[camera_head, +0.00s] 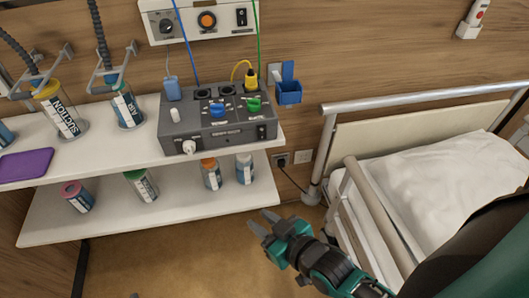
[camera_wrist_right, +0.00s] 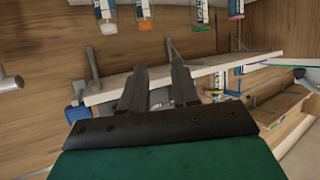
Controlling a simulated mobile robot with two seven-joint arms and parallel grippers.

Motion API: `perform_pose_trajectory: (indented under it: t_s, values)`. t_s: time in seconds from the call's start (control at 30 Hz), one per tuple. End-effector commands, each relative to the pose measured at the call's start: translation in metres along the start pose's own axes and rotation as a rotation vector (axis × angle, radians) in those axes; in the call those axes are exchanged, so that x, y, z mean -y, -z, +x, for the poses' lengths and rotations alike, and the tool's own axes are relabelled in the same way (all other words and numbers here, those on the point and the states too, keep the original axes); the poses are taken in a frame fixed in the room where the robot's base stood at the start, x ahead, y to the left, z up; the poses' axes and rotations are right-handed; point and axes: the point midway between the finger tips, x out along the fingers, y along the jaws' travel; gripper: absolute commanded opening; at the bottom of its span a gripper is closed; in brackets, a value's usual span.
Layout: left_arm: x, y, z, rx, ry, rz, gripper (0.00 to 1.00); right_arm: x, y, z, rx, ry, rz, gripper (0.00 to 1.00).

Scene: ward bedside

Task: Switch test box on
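The grey test box (camera_head: 215,118) stands upright on the upper shelf in the head view. Its top carries a blue knob (camera_head: 217,110), a green knob (camera_head: 254,105), and blue and yellow plugs. A small black rocker switch (camera_head: 262,132) sits at the right end of its front; its position is too small to tell. My right gripper (camera_head: 262,222) is below and in front of the box, apart from it, with nothing held. In the right wrist view its fingers (camera_wrist_right: 160,85) are spread, with grey parts, perhaps the box, partly hidden behind them. My left gripper is out of view.
The upper shelf (camera_head: 105,155) also holds canisters and a purple pad (camera_head: 25,165). The lower shelf (camera_head: 110,212) holds several bottles. A blue holder (camera_head: 289,92) hangs right of the box. A bed (camera_head: 430,165) with rails stands right. A wall panel (camera_head: 185,22) is above.

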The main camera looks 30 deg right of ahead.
Motion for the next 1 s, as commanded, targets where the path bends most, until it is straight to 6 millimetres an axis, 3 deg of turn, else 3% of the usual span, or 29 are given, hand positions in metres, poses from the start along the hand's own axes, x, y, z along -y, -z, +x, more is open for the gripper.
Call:
perform_pose_trajectory:
  t_s: [0.03, 0.3, 0.63, 1.0]
  values:
    - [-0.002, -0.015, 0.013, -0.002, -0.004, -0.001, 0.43, 0.003, -0.006, 0.012, -0.071, 0.001, -0.006, 0.25]
    - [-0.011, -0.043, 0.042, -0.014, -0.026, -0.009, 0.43, 0.003, 0.017, 0.031, -0.457, -0.07, -0.041, 0.0]
    - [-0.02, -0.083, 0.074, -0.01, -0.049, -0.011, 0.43, -0.022, 0.021, 0.022, -0.847, -0.319, -0.052, 0.0]
    - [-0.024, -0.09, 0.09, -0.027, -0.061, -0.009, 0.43, -0.043, 0.01, 0.003, -1.025, -0.548, -0.042, 0.0]
